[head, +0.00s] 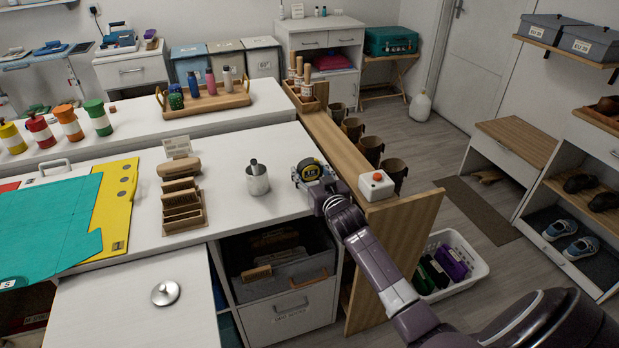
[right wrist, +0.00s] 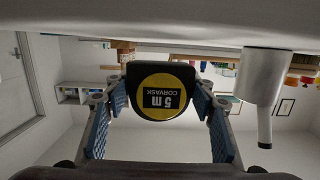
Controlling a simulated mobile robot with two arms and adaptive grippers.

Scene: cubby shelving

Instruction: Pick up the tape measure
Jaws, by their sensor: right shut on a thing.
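The tape measure is black with a yellow round label. It shows at the right end of the white counter in the head view (head: 310,170) and in the middle of the right wrist view (right wrist: 163,98). My right gripper (head: 312,178) is shut on it, with one blue-padded finger on each side in the right wrist view (right wrist: 161,88). The tape measure is at or very near the counter top; I cannot tell whether it touches it. My left gripper is not in view.
A metal cup with a handle sticking out (head: 257,179) stands just left of the tape measure. A wooden letter rack (head: 183,207) is further left. A white box with a red button (head: 376,185) sits on the wooden ledge (head: 345,165) to the right.

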